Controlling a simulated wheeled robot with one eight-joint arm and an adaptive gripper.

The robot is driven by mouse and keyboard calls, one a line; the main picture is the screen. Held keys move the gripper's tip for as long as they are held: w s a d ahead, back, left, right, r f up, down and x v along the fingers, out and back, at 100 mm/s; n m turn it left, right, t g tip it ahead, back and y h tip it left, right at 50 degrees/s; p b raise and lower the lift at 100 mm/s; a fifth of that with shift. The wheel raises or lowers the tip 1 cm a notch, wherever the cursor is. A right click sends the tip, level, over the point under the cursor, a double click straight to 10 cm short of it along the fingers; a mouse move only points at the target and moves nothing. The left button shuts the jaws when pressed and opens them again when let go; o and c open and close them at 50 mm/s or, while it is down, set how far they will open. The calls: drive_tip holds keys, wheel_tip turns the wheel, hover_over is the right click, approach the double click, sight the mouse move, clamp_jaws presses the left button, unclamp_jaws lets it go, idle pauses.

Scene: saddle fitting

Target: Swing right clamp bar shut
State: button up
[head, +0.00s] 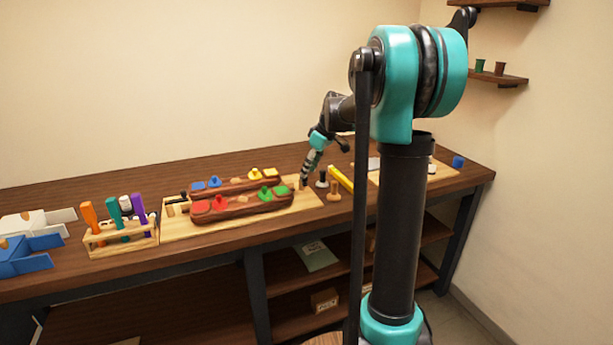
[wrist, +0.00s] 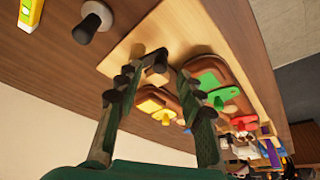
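My gripper (head: 306,178) reaches down at the right end of the pale wooden board (head: 315,212) on the bench. In the wrist view its two fingers (wrist: 160,82) are spread apart, with a clear gap between them. A small dark and pale piece (wrist: 156,62), perhaps part of the right clamp bar, shows by the left fingertip. I cannot tell whether they touch. The fingers partly hide the right clamp, so its bar's angle is unclear. Two dark wooden blocks (head: 238,205) with red, green, blue and yellow pieces lie on the board. The left clamp (head: 176,206) is at their left end.
A black-topped peg (head: 321,180), a wooden peg (head: 333,191) and a yellow tool (head: 341,179) stand or lie right of my gripper. A rack (head: 122,240) with coloured handles is at the left. The bench's front strip is mostly clear.

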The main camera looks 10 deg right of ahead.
drive_tip(key=shift+x, duration=1.75)
drive_tip(key=shift+c, duration=0.6)
clamp_jaws()
